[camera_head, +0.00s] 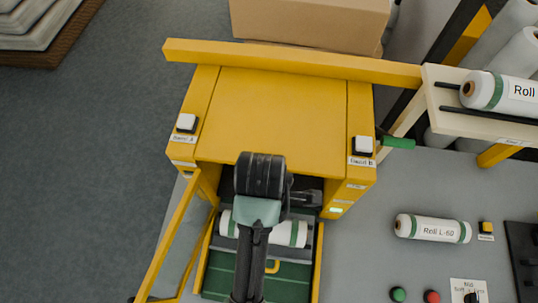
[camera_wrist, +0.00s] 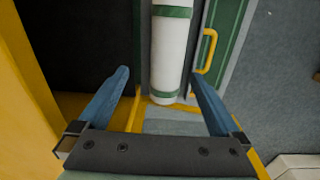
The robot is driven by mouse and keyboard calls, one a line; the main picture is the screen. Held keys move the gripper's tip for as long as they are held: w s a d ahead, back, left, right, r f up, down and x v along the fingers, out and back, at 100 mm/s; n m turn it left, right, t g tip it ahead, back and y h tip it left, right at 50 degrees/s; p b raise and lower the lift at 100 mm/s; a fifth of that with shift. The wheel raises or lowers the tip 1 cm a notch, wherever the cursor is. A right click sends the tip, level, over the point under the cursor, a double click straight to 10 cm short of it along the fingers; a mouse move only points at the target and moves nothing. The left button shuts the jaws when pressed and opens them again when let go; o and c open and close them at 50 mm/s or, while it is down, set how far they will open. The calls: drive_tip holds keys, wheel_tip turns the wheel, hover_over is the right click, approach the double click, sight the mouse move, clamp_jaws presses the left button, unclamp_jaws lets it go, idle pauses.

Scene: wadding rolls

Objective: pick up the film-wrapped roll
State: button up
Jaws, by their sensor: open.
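A white roll with green bands lies in the open yellow machine. In the head view its right part (camera_head: 285,233) shows beside my arm, which hides its middle. In the wrist view the same roll (camera_wrist: 168,52) runs from the top edge down between my fingers. My gripper (camera_wrist: 160,73) is open, its two blue fingers spread wide with the roll's near end between them in the picture. I cannot tell how far the fingers are from it. In the head view my arm covers the gripper. No label shows on this roll, and I cannot tell whether it has film.
A roll marked L-60 (camera_head: 433,228) lies on the grey table. Another roll (camera_head: 490,92) lies on the pale rack. The machine's yellow door (camera_head: 165,245) stands open on the left. A green drawer front (camera_head: 240,279) has a yellow handle. A cardboard box (camera_head: 310,22) stands behind.

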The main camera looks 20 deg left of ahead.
sight(293, 232)
drive_tip(key=shift+s, duration=0.3)
wheel_tip(293, 232, down, 7)
drive_tip(key=shift+s+d+f+b, duration=0.1)
drive_tip(key=shift+b, duration=0.25)
drive_tip(key=shift+s+d+f+p, duration=0.1)
drive_tip(key=shift+f+p, duration=0.2)
drive_tip(key=shift+f, duration=0.25)
drive_tip(key=shift+f+p, duration=0.35)
drive_tip(key=shift+f, duration=1.75)
drive_tip(key=c, duration=1.3)
drive_tip(key=shift+r, duration=0.15)
